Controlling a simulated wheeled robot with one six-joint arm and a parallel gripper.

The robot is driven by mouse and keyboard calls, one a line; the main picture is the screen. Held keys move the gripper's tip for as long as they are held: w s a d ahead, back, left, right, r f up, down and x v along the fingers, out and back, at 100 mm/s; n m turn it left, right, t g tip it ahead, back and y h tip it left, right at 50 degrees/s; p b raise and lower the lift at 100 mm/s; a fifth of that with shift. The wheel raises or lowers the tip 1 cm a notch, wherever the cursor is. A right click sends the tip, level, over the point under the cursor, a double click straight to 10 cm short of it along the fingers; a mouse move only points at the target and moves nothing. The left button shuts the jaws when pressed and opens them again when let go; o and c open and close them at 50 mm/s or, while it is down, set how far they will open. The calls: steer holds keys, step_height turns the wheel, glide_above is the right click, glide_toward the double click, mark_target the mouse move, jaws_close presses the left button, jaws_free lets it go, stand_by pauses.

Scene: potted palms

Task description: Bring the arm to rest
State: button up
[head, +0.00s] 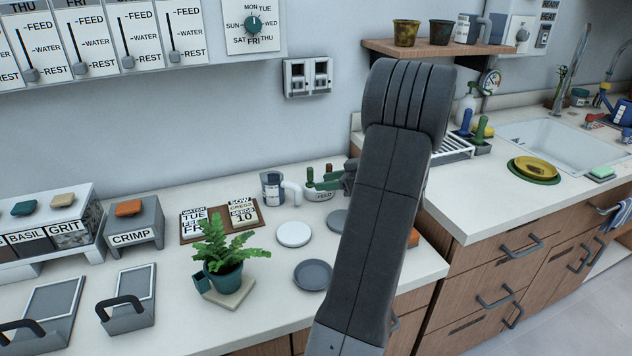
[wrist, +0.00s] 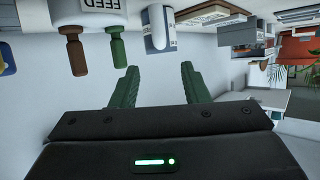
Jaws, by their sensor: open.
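My gripper (head: 318,180) shows in the head view beyond my dark arm, over the back of the left counter. Its two green fingers are apart with nothing between them. In the wrist view my gripper (wrist: 157,86) also stands open and empty, and the picture looks upside down. My arm is raised and crosses the middle of the head view, hiding part of the counter. A tin marked FEED (head: 321,195) is close below the fingers; whether they touch it I cannot tell. The FEED tin (wrist: 98,4) shows at the top of the wrist view.
A mug (head: 272,188) stands left of the gripper. A potted fern (head: 222,265), a white disc (head: 293,234) and a grey saucer (head: 313,275) are on the counter (head: 262,318). A shelf (head: 440,48) with pots is behind my arm. The sink (head: 555,140) is at right.

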mark_target(300, 186)
steer(key=shift+s+d+r, duration=0.1)
steer(key=shift+d, duration=0.1)
steer(key=b+x, duration=0.1)
steer(key=x, duration=1.1)
steer(key=shift+a+b, duration=0.1)
steer(key=shift+b, duration=0.25)
steer(key=shift+r+p, duration=0.5)
steer(key=shift+r, duration=1.35)
